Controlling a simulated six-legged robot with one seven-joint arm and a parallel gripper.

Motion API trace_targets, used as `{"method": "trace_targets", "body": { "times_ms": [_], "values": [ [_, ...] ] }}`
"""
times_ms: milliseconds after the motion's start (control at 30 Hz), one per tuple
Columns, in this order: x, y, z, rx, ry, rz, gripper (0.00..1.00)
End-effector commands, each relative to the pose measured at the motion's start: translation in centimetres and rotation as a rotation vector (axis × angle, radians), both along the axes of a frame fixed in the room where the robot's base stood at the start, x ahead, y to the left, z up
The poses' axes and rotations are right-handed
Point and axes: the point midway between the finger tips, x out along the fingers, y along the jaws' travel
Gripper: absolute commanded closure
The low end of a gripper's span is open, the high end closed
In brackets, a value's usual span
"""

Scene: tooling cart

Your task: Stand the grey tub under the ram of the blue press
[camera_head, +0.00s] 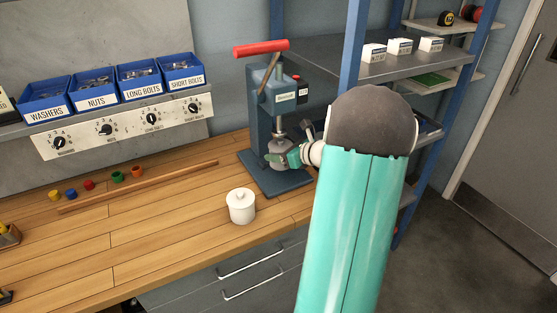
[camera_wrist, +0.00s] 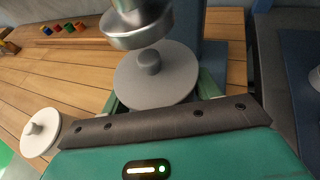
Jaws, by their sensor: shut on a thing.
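The grey tub (camera_wrist: 155,78), round with a knobbed lid, is in my gripper (camera_wrist: 162,96), with a green finger on each side of it. In the head view, the tub (camera_head: 280,149) and my gripper (camera_head: 283,159) are at the blue press (camera_head: 263,112), over its base. The ram (camera_wrist: 136,27) hangs above the tub and shows just beyond the lid's knob in the wrist view. I cannot tell whether the tub's bottom touches the press base or whether it is exactly centred.
A white lidded tub (camera_head: 241,207) stands on the wooden bench (camera_head: 180,235), left of the press. A wooden rod (camera_head: 140,187) and several coloured caps lie farther left. Blue bins of fasteners line the back. A blue-post shelf (camera_head: 345,60) stands close on the right.

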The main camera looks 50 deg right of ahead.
Motion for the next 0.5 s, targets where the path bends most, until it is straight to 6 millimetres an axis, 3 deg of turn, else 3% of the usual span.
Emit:
{"method": "trace_targets", "body": {
  "times_ms": [167, 367, 500],
  "values": [
    [1.0, -0.1, -0.6, 0.002, 0.000, -0.002, 0.72],
    [0.9, -0.1, -3.3, 0.004, 0.000, -0.003, 0.72],
    [1.0, 0.0, -3.4, 0.000, -0.002, -0.001, 0.72]
  ]
}}
